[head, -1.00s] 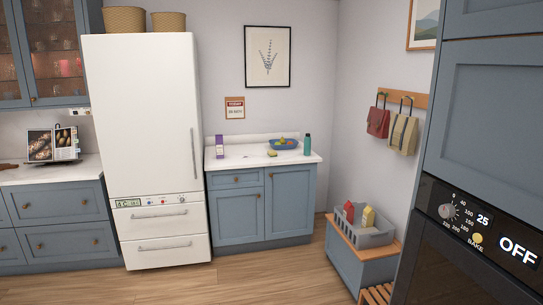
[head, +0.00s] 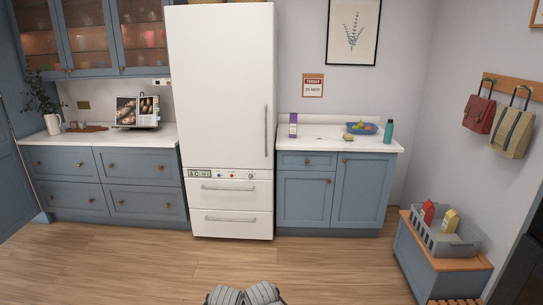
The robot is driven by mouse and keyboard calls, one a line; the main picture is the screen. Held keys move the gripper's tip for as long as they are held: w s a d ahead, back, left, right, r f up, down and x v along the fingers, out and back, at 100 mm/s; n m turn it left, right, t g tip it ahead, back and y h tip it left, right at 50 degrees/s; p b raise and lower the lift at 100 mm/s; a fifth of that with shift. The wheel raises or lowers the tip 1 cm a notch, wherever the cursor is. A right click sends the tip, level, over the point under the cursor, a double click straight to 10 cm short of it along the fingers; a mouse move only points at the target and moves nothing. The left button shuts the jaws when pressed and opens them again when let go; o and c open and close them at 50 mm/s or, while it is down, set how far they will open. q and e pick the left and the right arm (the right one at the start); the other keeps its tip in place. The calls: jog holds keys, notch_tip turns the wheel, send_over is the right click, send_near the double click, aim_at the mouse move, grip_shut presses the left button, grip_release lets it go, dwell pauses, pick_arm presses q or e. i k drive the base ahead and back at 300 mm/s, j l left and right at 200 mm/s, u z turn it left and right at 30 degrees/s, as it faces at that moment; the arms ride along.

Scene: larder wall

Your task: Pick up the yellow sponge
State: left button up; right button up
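A small yellow-green item (head: 348,138) lies on the white countertop right of the fridge, just in front of a blue bowl. It may be the yellow sponge, but it is too small to tell for sure. Two grey ribbed parts of my own body show at the bottom edge of the head view. No gripper fingers can be made out, and neither gripper is near the countertop.
The countertop (head: 315,133) also holds a purple carton (head: 293,126), the blue bowl (head: 361,128) with fruit and a teal bottle (head: 388,132). A grey crate (head: 446,240) sits on a low bench at right. The wooden floor (head: 330,265) ahead is clear.

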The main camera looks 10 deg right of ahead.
aim_at(347, 137)
jog(key=i+l+z, duration=0.35)
jog(key=i, duration=0.45)
jog(key=i+z, duration=0.4)
jog(key=i, duration=2.25)
jog(key=i+u, duration=0.15)
jog(key=i, duration=0.5)
jog(key=i+l+u, duration=0.2)
jog(key=i, duration=0.4)
